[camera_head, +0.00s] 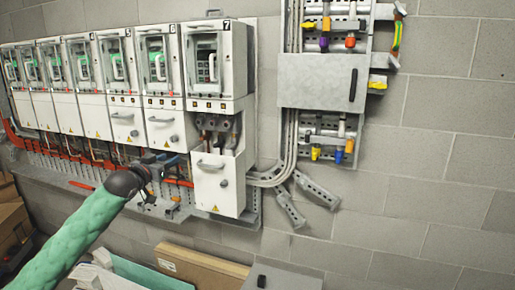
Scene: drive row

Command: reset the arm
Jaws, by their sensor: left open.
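My left arm, in a green sleeve, comes in from the lower left in the head view. It ends in a dark wrist and my left gripper (168,168), which is open and small in the picture. The gripper shows in front of the lower part of the row of white drive cabinets (212,110). I see nothing between its fingers, and I cannot tell how far it is from the cabinets. My right gripper is out of view.
The end cabinet, marked 7, has a lower drawer (218,190) standing lower than its neighbours. A grey cable duct with a panel (316,82) and coloured connectors is on the block wall (445,140). Boxes (200,268) stand along the bottom. The wall at right is clear.

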